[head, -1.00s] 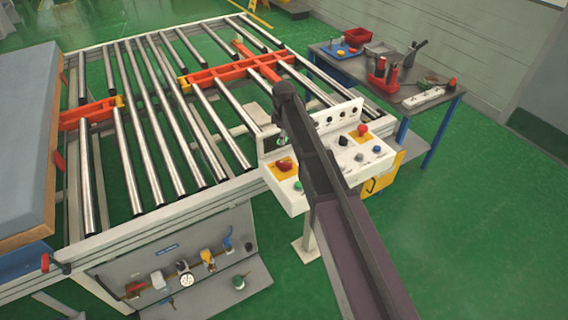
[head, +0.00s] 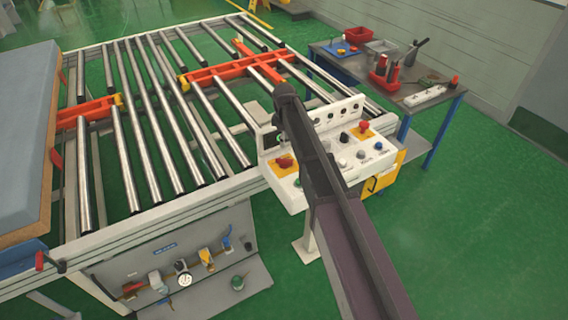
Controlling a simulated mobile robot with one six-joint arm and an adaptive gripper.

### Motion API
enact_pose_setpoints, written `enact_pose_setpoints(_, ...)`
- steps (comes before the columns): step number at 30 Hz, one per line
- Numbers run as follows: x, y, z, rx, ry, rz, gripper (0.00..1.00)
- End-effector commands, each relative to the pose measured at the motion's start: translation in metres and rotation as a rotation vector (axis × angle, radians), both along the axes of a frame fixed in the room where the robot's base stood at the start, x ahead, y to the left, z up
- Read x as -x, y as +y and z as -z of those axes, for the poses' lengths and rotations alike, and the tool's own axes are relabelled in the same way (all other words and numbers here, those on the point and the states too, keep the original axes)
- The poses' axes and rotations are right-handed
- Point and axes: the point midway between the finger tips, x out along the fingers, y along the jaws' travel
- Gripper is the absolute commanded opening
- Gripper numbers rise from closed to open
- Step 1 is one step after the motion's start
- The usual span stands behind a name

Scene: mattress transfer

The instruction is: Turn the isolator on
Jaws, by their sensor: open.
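The white control console (head: 292,199) stands at the front right corner of the roller table. A red rotary knob on a yellow plate (head: 284,161), which looks like the isolator, sits at the console's left end. Its exact setting is too small to tell. My dark arm crosses in front of the console from the lower right and covers part of its middle. My gripper does not show; the arm's far end hides what is beyond it. I cannot tell any contact with the knob.
A red button (head: 364,127) and several other knobs sit on the console's right part. The roller table (head: 150,213) lies behind and left, with a mattress (head: 25,150) at far left. A workbench (head: 440,104) stands at right. Green floor (head: 480,220) is clear at lower right.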

Motion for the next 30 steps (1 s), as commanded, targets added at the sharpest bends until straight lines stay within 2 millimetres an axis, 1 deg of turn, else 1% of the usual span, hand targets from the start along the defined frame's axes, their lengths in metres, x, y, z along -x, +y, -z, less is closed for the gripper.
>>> enact_pose_setpoints(1,0.000,0.000,0.008,0.000,0.000,0.000,0.57)
enact_pose_setpoints(30,0.000,0.000,0.081,0.000,0.000,0.000,0.57)
